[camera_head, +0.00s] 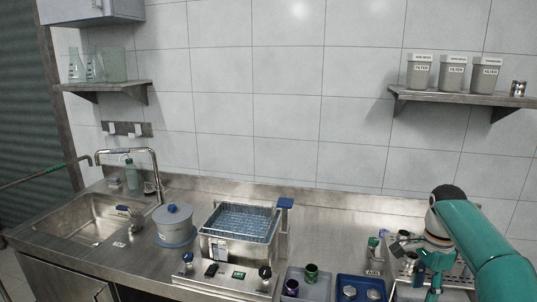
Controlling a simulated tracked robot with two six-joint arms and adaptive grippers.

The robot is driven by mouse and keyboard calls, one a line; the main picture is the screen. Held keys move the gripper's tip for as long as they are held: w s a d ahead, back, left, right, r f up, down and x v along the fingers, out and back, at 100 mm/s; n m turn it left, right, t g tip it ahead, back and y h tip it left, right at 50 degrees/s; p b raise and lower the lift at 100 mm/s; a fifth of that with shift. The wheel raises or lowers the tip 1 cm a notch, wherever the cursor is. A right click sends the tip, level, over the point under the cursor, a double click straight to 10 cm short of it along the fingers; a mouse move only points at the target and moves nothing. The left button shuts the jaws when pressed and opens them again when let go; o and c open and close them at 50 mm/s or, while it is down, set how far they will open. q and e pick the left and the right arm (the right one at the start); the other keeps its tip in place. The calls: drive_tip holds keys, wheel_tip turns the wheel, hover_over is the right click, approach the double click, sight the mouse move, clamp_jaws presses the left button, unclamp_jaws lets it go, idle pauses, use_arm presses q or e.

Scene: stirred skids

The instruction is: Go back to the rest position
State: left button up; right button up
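My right arm comes in from the right edge as a teal link with a dark joint cap. My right gripper (403,246) is low over the right end of the steel counter (335,222), above a metal rack (405,270). Its fingers are small and partly mixed with the things behind them, so I cannot tell whether they are open or shut, or whether they hold anything. My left arm and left gripper are not in view.
A water bath (236,248) with a blue rack stands mid-counter, beside a lidded grey pot (174,226) and a sink (95,218). A grey tray (318,290) with two cups and a blue tray (345,282) with metal lids lie in front. A shelf (460,97) hangs at right.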

drive_tip(key=s+a+f+n+g+y, duration=0.1)
drive_tip(key=s+a+f+n, duration=0.2)
drive_tip(key=f, duration=0.4)
drive_tip(key=s+a+f+g, duration=0.25)
drive_tip(key=a+f, duration=0.25)
drive_tip(key=f, duration=0.3)
drive_tip(key=s+a+f+n+y, duration=0.1)
drive_tip(key=s+a+f+n, duration=0.2)
drive_tip(key=f, duration=0.4)
drive_tip(key=s+a+f+n+t+y, duration=0.1)
drive_tip(key=s+a+f+n, duration=0.3)
drive_tip(key=s, duration=0.5)
drive_tip(key=s+a+f+n+t, duration=0.4)
drive_tip(key=s+a+f+n, duration=0.1)
drive_tip(key=s+a+f, duration=0.3)
drive_tip(key=shift+s+a+y, duration=0.4)
drive_tip(key=shift+s+a, duration=0.15)
drive_tip(key=shift+s, duration=0.1)
drive_tip(key=shift+f, duration=0.1)
